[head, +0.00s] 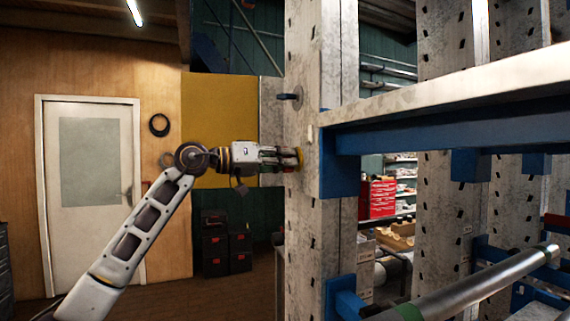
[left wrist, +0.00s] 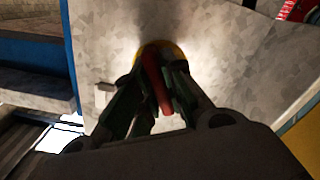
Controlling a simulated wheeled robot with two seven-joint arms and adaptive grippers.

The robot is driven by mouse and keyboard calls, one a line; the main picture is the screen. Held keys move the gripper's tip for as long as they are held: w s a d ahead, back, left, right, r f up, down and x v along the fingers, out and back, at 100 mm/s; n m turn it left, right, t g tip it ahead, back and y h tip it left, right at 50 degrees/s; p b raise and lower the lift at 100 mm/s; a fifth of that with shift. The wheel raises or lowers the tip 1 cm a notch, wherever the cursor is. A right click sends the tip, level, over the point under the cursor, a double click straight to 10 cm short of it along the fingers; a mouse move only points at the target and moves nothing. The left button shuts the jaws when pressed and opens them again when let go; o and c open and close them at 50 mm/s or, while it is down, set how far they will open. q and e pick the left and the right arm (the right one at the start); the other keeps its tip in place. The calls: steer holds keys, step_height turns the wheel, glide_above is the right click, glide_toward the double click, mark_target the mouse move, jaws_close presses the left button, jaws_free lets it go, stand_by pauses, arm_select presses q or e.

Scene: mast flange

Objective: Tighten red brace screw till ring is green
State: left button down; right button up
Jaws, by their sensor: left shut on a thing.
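A grey metal mast (head: 301,229) stands upright in the middle of the head view. My left gripper (head: 292,158) reaches it from the left, level, with its fingertips at the mast face. In the left wrist view my left gripper (left wrist: 158,100) is shut on the red brace screw (left wrist: 155,78), a red bar between its fingers. A yellow ring (left wrist: 174,48) shows around the screw's base against the mast plate (left wrist: 230,50). The ring also shows as a small yellow spot in the head view (head: 300,156). No green shows on it. My right gripper is not in view.
A dark hook-like part (head: 289,97) sticks out of the mast above my gripper. A blue beam (head: 440,135) runs right from the mast. A metal tube (head: 480,285) lies at the lower right.

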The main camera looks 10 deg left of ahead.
arm_select(q)
steer(key=c, duration=1.5)
jaws_free()
steer(key=shift+o, duration=0.2)
steer(key=shift+a, duration=0.15)
steer(key=shift+b+v, duration=1.05)
steer(key=shift+v, duration=1.35)
